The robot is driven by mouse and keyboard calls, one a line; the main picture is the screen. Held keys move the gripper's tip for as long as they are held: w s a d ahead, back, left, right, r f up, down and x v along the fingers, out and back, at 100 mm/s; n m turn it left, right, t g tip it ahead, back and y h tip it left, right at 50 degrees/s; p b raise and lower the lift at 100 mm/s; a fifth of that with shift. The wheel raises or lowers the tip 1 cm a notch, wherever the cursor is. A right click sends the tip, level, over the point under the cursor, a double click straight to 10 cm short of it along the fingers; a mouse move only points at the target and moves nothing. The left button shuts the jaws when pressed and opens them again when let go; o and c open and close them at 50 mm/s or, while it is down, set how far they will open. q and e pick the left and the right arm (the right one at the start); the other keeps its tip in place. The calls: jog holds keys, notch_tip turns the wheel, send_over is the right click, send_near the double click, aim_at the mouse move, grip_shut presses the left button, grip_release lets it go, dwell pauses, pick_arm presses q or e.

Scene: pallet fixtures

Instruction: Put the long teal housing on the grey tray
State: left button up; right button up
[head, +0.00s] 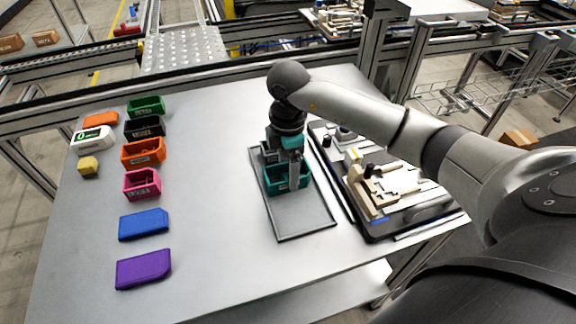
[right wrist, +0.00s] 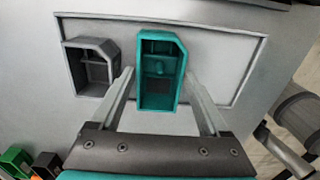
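The long teal housing (head: 274,186) is an open box with inner walls, low over or on the grey tray (head: 304,219); I cannot tell whether it rests there. My right gripper (head: 290,178) points down at it. In the right wrist view, the teal housing (right wrist: 160,100) lies centred between the two fingers, whose tips sit close against its long sides, so the gripper appears shut on it. A smaller grey housing (right wrist: 92,72) stands on the tray to its left; it is partly hidden behind my gripper in the head view. My left gripper is not in view.
On the table's left are green (head: 146,106), black (head: 145,127), orange (head: 143,151) and pink (head: 142,184) bins, and blue (head: 144,224) and purple (head: 143,269) blocks. A fixture board (head: 385,232) stands right of the tray. The tray's near half and the table's middle are clear.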

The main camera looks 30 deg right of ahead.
jog(key=shift+o, duration=1.2)
jog(key=shift+r, duration=0.15)
notch_tip(320, 180, up, 12)
jog(key=p, duration=0.2)
